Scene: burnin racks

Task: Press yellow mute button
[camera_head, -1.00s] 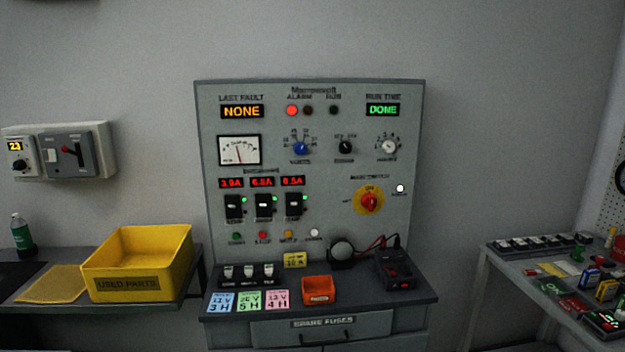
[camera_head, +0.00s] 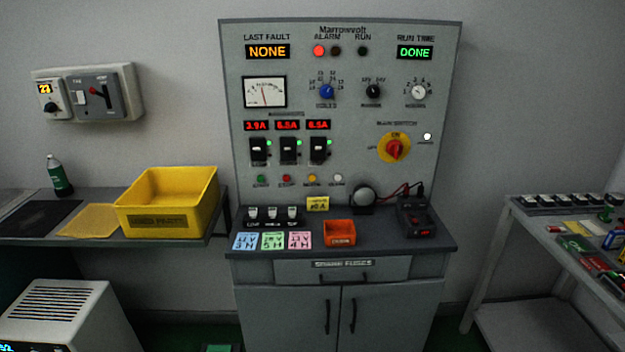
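The grey Marrowvolt control panel (camera_head: 450,120) stands upright on a cabinet in the middle of the view. Low on the panel is a row of small round buttons: green, red, yellow and white. The yellow button (camera_head: 312,179) is third from the left; its label beneath is too blurred to read for certain. The red alarm lamp (camera_head: 319,50) is lit at the top. The last-fault display (camera_head: 268,52) reads NONE and the run-time display (camera_head: 415,52) reads DONE. Neither of my grippers is in view.
A shelf in front of the panel holds an orange bin (camera_head: 340,233), coloured cards, a black meter (camera_head: 415,216) and a dark round-faced item (camera_head: 362,199). A yellow used-parts bin (camera_head: 165,222) sits on the left bench. A cluttered table stands right.

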